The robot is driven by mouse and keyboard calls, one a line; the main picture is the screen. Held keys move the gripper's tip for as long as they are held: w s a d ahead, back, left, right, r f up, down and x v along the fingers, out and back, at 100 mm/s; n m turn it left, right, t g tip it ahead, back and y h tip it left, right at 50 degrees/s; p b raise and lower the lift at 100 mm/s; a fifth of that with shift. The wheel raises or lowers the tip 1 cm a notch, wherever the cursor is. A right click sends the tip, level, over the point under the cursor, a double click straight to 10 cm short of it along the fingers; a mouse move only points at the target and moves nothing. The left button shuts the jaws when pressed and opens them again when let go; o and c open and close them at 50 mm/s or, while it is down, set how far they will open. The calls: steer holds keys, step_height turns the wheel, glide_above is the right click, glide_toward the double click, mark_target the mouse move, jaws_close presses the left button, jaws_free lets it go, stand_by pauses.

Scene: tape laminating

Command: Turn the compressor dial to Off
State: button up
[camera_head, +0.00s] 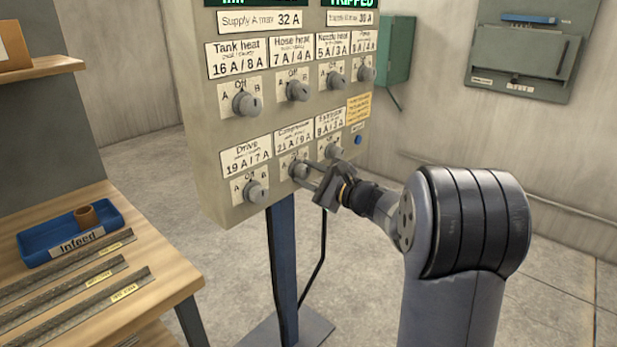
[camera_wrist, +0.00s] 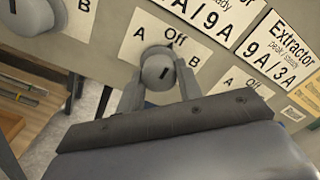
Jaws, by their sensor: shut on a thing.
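The compressor dial (camera_head: 299,169) is a round grey knob in the lower row of the panel, under the label reading about 21 A / 9 A. Its plate has A at left, Off at top and B at right. My gripper (camera_head: 304,172) reaches it from the right and is shut on it. In the wrist view the two fingers of my gripper (camera_wrist: 160,85) stand on either side of the compressor dial (camera_wrist: 158,68). A short dark mark shows on the knob's face, but I cannot tell surely which position it points to.
The drive dial (camera_head: 256,191) is close at left and the extractor dial (camera_head: 333,152) close at right. More dials line the upper row, below a display reading TRIPPED (camera_head: 350,3). A wooden bench (camera_head: 165,270) with a blue Infeed tray (camera_head: 45,250) stands at left.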

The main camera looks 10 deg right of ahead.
steer(key=o, duration=1)
steer(key=v, duration=1.1)
steer(key=shift+w+a, duration=0.1)
steer(key=shift+w, duration=0.05)
steer(key=x, duration=1)
steer(key=shift+w+a, duration=0.25)
steer(key=shift+w, duration=0.1)
steer(key=shift+s+p, duration=0.1)
steer(key=shift+p, duration=0.3)
